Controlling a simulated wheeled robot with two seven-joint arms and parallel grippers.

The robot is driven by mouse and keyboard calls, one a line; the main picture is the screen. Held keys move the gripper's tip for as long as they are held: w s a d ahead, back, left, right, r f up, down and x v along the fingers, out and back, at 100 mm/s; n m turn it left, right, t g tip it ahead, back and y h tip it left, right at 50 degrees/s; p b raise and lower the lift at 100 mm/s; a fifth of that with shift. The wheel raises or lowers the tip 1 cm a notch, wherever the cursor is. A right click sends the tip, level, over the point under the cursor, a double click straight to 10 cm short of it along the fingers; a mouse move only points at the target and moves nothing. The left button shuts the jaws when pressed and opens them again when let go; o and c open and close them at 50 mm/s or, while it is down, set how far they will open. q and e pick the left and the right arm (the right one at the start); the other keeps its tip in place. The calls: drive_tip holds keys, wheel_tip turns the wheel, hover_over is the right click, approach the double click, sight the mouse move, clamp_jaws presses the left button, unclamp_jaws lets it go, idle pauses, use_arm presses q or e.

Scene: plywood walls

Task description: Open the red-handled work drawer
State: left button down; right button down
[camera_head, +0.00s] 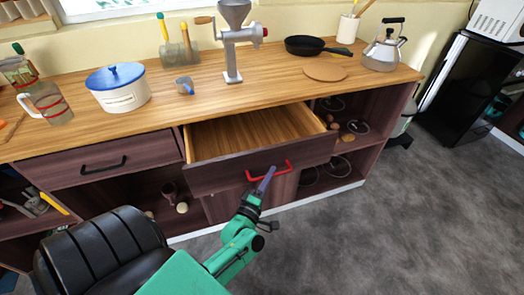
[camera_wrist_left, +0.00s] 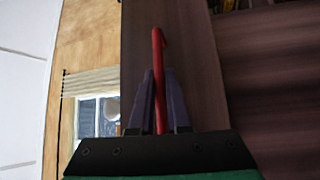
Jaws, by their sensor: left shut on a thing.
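The work drawer (camera_head: 222,178) has a dark wood front and a red bar handle (camera_head: 283,171). It stands pulled out from the counter, and its bare, empty wooden inside shows. The drawer front (camera_wrist_left: 185,70) fills the middle of that view. My right gripper is not in view.
A second drawer with a black handle (camera_head: 103,166) is shut at the left. The wooden counter (camera_head: 200,105) holds a white pot (camera_head: 118,92), a grey grinder (camera_head: 232,45), a black pan (camera_head: 312,46) and a kettle (camera_head: 383,52). Open shelves lie below. Grey floor (camera_head: 400,220) is clear at the right.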

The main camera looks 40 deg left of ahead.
use_arm(q)
drive_tip(key=s+d, duration=0.1)
drive_tip(key=d, duration=0.1)
drive_tip(key=s+d+p, duration=0.1)
drive_tip(key=s+d, duration=0.1)
drive_tip(key=shift+s+d, duration=0.1)
drive_tip(key=shift+d, duration=0.2)
drive_tip(key=c, duration=0.9)
unclamp_jaws()
drive_tip(key=b+v, duration=0.2)
drive_tip(key=v, duration=1.2)
drive_tip(key=shift+s+f, duration=0.1)
drive_tip(key=shift+s, duration=0.15)
